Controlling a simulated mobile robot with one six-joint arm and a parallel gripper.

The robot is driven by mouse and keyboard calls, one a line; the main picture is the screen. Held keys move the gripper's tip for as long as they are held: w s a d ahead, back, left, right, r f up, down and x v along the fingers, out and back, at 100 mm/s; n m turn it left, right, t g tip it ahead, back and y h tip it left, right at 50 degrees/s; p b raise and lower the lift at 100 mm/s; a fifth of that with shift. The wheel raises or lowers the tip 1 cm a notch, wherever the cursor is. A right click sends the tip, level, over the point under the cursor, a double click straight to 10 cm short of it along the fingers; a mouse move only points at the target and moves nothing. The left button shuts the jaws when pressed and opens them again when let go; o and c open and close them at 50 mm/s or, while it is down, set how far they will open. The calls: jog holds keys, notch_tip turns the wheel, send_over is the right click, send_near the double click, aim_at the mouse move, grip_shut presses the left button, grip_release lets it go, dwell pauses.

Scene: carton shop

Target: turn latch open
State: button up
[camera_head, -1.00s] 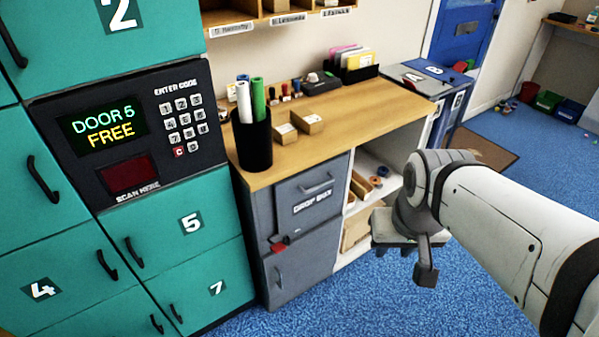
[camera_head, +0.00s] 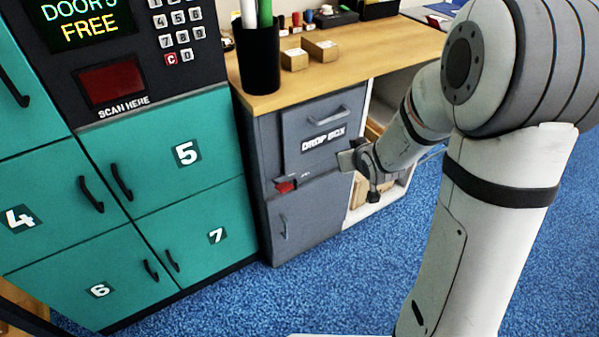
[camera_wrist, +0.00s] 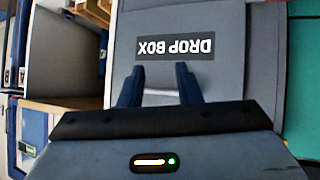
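The grey drop box cabinet (camera_head: 330,112) has a handled upper flap with a "DROP BOX" label and a lower door (camera_head: 305,225) with its own handle, which looks closed. The latch (camera_head: 286,186), a small red piece, sits at the left near the seam between flap and lower door. A red bit at the top right edge of the wrist view looks like the same latch (camera_wrist: 270,3). My gripper (camera_head: 352,160) is in front of the cabinet, to the right of the latch and apart from it. In the wrist view its two fingers (camera_wrist: 159,85) are spread with nothing between them.
Teal lockers (camera_head: 183,155) with protruding handles stand left of the cabinet. The wooden counter (camera_head: 350,70) above carries a black pen cup (camera_head: 257,62) and small boxes. An open shelf (camera_head: 380,190) lies right of the cabinet. The blue carpet (camera_head: 300,295) in front is clear.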

jog(key=w+a+f+n+t+y+b, duration=0.1)
jog(key=w+a+f+y+b, duration=0.15)
jog(key=f, duration=0.45)
jog(key=w+a+f+n+t+y+b, duration=0.1)
jog(key=a+f+y+b, duration=0.2)
jog(key=f, duration=0.5)
jog(key=t+y+b, duration=0.2)
jog(key=y+b, duration=0.1)
jog(key=b, duration=0.3)
send_near(297, 186)
jog(key=w, duration=0.1)
jog(key=shift+n+h, duration=0.25)
jog(key=shift+n, duration=0.05)
jog(key=shift+s+a+r+b+x, duration=0.15)
jog(key=shift+b+x, duration=0.1)
jog(key=shift+x, duration=1.15)
jog(key=shift+a+b+x, duration=0.1)
jog(key=shift+b+x, duration=0.15)
jog(key=shift+x, duration=1.1)
jog(key=shift+s+a+r+b+x, duration=0.15)
jog(key=shift+b+x, duration=0.1)
jog(key=shift+x, duration=1.15)
jog(key=shift+c, duration=0.5)
